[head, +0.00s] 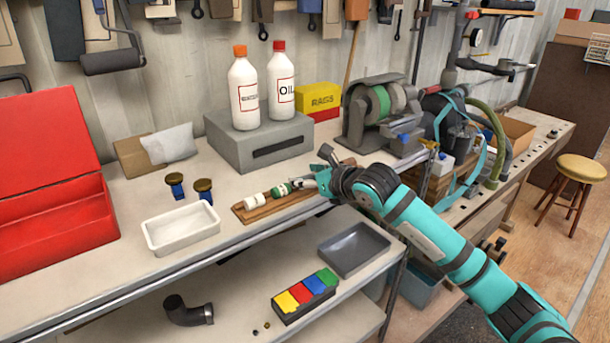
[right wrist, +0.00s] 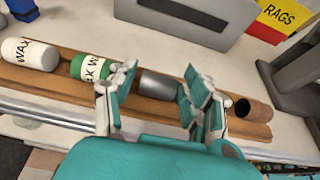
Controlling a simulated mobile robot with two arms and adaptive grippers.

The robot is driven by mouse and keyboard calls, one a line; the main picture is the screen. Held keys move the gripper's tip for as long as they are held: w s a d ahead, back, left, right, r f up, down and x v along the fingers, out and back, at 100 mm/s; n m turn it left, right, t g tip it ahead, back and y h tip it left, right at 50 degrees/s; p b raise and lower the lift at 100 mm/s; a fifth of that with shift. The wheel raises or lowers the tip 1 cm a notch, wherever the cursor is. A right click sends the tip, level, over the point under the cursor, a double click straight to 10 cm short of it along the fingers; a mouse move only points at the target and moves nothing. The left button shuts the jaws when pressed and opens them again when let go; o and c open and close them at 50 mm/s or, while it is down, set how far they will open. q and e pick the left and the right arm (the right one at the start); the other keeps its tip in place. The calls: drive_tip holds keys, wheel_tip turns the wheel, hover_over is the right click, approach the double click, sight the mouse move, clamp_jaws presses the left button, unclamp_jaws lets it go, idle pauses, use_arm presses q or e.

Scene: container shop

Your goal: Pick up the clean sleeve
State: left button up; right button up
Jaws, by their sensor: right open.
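The clean sleeve (right wrist: 160,84) is a short, smooth grey metal cylinder lying on a long wooden rack (right wrist: 45,83) in the right wrist view. My right gripper (right wrist: 158,90) is open, with one finger on each side of the sleeve. I cannot tell whether the fingers touch it. In the head view my right gripper (head: 318,174) is over the right part of the rack (head: 262,209) and hides the sleeve. A brown, rusty-looking sleeve (right wrist: 253,109) lies at the rack's right end. My left gripper is not in view.
A green-banded wax cylinder (right wrist: 92,68) is close beside the left finger, and a white wax cylinder (right wrist: 28,54) lies further left. A grey block (head: 255,140) carrying two bottles stands behind the rack. A white tray (head: 180,241) is left of it. The bench edge runs in front.

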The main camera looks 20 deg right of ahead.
drive_tip(key=c, duration=1)
drive_tip(key=shift+r, duration=0.1)
